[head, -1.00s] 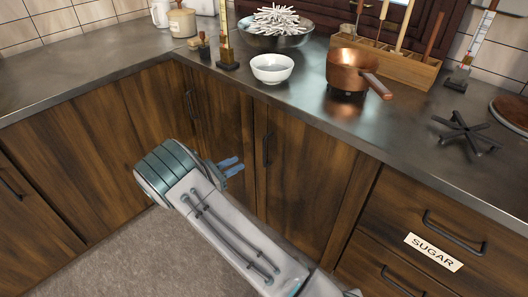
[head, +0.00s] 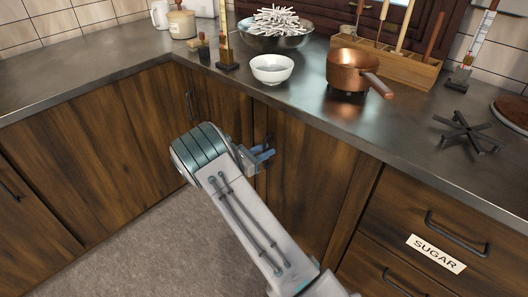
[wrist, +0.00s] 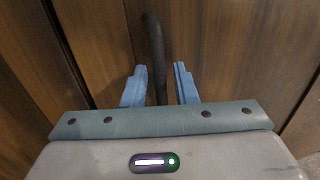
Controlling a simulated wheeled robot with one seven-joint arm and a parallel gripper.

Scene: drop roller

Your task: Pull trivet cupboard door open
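A dark wooden cupboard door (head: 313,185) with a black vertical bar handle stands in front of me, closed. My gripper (head: 266,154) is at this door's left side and hides much of the handle in the head view. In the wrist view, the two blue fingers of my gripper (wrist: 160,86) are apart, one on each side of the handle (wrist: 154,45). A gap shows between the handle and each finger. No label on this door is visible. A black star-shaped trivet (head: 467,133) lies on the counter at the right.
The counter (head: 310,105) above holds a white bowl (head: 271,69) and a copper pot (head: 355,70). Drawers, one with a SUGAR label (head: 436,253), are to the right. Another closed door (head: 222,108) is to the left. The floor (head: 130,255) at lower left is clear.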

